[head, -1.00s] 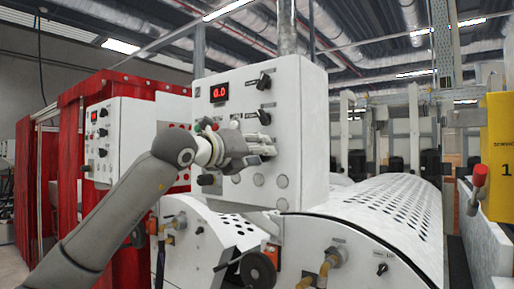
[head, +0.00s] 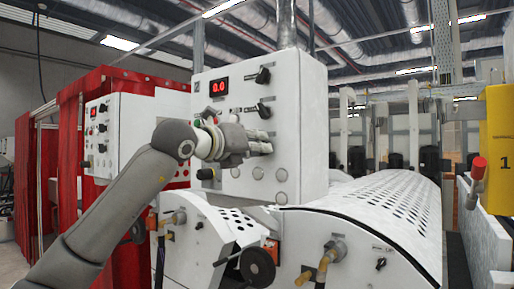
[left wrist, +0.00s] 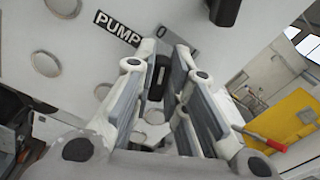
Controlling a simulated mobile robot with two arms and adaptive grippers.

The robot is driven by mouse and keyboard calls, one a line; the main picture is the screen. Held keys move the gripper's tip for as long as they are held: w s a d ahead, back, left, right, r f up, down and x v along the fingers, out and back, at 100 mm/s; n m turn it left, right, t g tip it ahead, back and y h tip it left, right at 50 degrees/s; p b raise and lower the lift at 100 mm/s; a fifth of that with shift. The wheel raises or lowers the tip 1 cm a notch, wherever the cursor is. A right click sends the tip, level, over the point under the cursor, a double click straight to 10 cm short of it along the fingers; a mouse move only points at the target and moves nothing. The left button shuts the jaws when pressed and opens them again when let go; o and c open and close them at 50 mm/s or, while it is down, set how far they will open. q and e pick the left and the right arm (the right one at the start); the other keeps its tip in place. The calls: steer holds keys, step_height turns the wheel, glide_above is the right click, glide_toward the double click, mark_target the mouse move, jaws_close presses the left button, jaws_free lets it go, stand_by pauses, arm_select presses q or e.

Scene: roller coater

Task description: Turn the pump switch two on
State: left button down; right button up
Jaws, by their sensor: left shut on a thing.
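The white control panel (head: 300,95) faces me, with a red display reading 0.0 and several black rotary switches. My left gripper (head: 263,143) is at the right part of its front face. In the left wrist view, my left gripper (left wrist: 157,85) is shut on a dark knob, the pump switch (left wrist: 157,78), which shows between its fingers. A label reading PUMP (left wrist: 118,27) is just above it; its number is hidden by a finger. In the head view my gripper hides this knob. My right gripper is in neither view.
Two more black switches, an upper one (head: 263,75) and a lower one (head: 264,110), sit above my gripper. A perforated roller cover (head: 385,200) lies below right. A red-curtained booth (head: 68,160) stands left. A yellow box (head: 497,150) is at far right.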

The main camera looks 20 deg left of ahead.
arm_select(q)
steer(key=m, duration=0.3)
steer(key=m+b, duration=0.1)
steer(key=m, duration=0.6)
steer(key=shift+s+d+b, duration=0.15)
steer(key=shift+d+b, duration=0.15)
steer(key=shift+b, duration=0.05)
steer(key=shift+m, duration=0.4)
steer(key=c, duration=1.5)
jaws_free()
steer(key=shift+o, duration=0.2)
steer(key=v, duration=1.2)
